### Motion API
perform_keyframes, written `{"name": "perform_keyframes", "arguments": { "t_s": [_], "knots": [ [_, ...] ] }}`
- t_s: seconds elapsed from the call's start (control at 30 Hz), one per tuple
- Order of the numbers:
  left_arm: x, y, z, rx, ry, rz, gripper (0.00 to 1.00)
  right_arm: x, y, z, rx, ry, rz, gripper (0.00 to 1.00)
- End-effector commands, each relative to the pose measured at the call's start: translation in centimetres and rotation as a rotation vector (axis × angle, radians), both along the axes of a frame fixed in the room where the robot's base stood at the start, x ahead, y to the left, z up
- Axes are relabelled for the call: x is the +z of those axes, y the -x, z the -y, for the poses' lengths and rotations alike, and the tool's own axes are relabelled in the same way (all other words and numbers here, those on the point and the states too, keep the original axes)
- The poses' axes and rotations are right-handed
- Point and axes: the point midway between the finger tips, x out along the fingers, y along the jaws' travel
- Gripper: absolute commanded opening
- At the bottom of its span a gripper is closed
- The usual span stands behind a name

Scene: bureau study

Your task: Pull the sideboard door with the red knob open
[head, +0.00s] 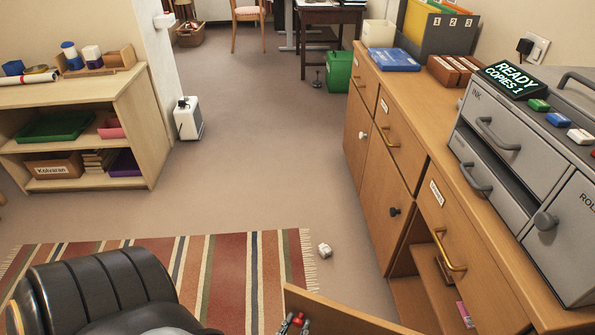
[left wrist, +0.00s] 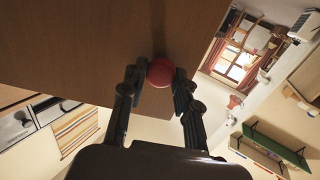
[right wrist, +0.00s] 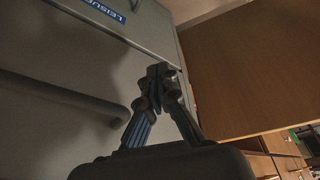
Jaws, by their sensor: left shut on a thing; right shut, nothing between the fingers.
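The sideboard (head: 402,118) runs along the right of the head view. Its near door (head: 335,312) stands swung out from the front, and the compartment (head: 428,275) behind it shows a shelf. The red knob (left wrist: 160,72) sits between the fingers of my left gripper (left wrist: 157,84), which is shut on it. In the head view the knob (head: 298,321) and my left fingertips (head: 290,325) show at the bottom edge. The door panel (left wrist: 95,45) fills the upper left of the left wrist view. My right gripper (right wrist: 160,75) is shut and empty, and is outside the head view.
Two other sideboard doors, with a white knob (head: 361,135) and a black knob (head: 394,211), are closed. A grey machine (head: 515,160) stands on top. A striped rug (head: 205,270) and a small white block (head: 325,250) lie on the floor. The right wrist view shows a grey surface (right wrist: 60,60) and wooden panel (right wrist: 250,70).

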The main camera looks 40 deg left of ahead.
Motion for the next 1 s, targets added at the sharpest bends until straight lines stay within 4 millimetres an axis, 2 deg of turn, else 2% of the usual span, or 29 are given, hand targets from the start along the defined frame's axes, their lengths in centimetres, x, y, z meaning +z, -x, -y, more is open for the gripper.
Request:
{"name": "perform_keyframes", "arguments": {
  "t_s": [0.17,0.2,0.27,0.3,0.67,0.77,1.0],
  "knots": [
    [0.0,0.0,0.0,-0.001,0.002,0.002,0.00,0.0,0.0,0.0,0.000,0.000,0.000,0.00],
    [0.0,0.0,0.0,-0.001,0.002,0.002,0.39,0.0,0.0,0.0,0.000,0.000,0.000,0.00],
    [0.0,0.0,0.0,-0.001,0.002,0.001,0.51,0.0,0.0,0.0,0.000,0.000,0.000,0.00],
    [0.0,0.0,0.0,-0.001,0.002,0.001,0.53,0.0,0.0,0.0,0.000,0.000,0.001,0.00],
    [-0.1,0.5,0.2,-0.001,0.002,-0.002,0.53,0.0,0.0,0.0,0.000,-0.001,0.000,0.00],
    [-0.1,1.7,0.6,-0.001,0.002,-0.003,0.53,0.0,0.0,0.0,0.000,-0.001,0.000,0.00],
    [-0.1,6.6,2.3,-0.001,0.003,-0.004,0.53,0.0,0.0,0.0,0.000,0.000,0.000,0.00]
  ]
}}
